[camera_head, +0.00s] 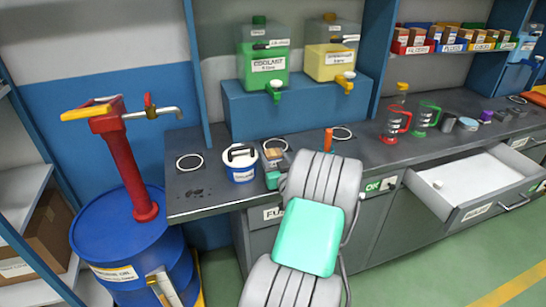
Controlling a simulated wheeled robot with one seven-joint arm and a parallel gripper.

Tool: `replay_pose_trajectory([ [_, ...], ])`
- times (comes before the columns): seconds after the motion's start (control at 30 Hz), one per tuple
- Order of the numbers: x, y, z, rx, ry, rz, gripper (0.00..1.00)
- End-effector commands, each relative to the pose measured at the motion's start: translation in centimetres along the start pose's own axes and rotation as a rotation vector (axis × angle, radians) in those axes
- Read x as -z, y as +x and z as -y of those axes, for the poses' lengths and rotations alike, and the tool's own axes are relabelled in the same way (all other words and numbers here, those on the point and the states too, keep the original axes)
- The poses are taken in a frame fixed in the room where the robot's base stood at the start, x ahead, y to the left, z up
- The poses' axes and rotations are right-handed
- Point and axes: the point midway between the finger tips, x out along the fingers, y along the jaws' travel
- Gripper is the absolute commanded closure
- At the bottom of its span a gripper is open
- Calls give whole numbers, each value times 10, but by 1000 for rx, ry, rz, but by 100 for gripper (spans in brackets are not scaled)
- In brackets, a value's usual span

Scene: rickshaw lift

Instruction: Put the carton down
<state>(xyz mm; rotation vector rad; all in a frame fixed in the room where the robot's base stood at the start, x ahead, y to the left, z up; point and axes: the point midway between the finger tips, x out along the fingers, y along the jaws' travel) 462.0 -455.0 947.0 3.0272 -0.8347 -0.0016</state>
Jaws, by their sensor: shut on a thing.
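My gripper (275,151) is above the front edge of the grey counter, just right of a white and blue tub. Its dark fingers are small in the picture and partly hidden behind my own arm. It is shut on a small tan, box-like thing, the carton (276,158). The carton's lower part is hidden, so I cannot tell whether it touches the counter (215,194).
The tub (241,163) stands close to my gripper's left. An orange upright thing (328,140) stands to its right. Coolant (264,62) and yellow (330,52) tanks sit behind on a blue stand. A drawer (470,187) is open at right. A blue drum (128,245) stands left.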

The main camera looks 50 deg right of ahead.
Motion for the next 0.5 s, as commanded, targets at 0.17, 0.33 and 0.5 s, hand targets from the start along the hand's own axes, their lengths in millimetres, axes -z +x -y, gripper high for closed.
replay_pose_trajectory([
  [0.17, -4, 0, 0, 0, 0, 0, 90],
  [0.33, -3, 0, 0, 0, 0, 1, 41],
  [0.5, -3, 0, 0, 0, 0, 1, 28],
])
